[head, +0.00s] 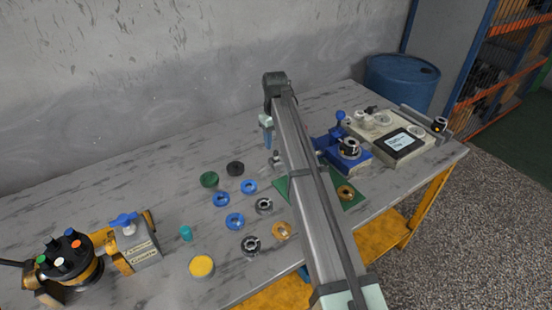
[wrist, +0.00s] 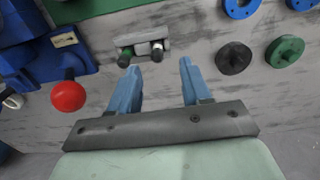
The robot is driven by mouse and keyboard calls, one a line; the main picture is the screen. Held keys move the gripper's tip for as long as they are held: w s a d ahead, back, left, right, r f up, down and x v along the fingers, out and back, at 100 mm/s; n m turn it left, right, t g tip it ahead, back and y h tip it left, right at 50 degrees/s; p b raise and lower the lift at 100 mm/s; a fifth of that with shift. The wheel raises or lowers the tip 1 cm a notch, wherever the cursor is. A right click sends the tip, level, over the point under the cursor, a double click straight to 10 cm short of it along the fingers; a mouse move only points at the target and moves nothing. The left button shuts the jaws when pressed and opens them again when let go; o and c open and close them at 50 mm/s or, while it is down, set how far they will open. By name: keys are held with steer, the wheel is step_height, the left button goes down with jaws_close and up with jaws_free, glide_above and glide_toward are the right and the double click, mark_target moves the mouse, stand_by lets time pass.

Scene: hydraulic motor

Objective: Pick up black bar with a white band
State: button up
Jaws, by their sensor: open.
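In the wrist view, a small grey holder (wrist: 138,40) holds two short bars side by side. The right one is a black bar with a white band (wrist: 157,48), its dark end towards my gripper. The left bar (wrist: 126,55) looks dark, with a paler part near the holder. My gripper (wrist: 159,64) is open and empty, its blue fingers apart, with the right bar roughly between their tips in the picture. The gap in depth is hard to judge. In the head view, my gripper (head: 266,138) is above the table, left of the small holder (head: 277,159); my arm hides part of this area.
A black disc (wrist: 234,58) and a green disc (wrist: 285,51) lie to the right in the wrist view. A red knob (wrist: 68,96) sticks out from the blue fixture at left. Several rings lie on the table (head: 110,205); a scale (head: 400,143) stands at right.

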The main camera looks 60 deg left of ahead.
mark_target(276, 155)
steer(key=shift+w+f, duration=0.2)
steer(key=shift+f, duration=3.25)
jaws_close()
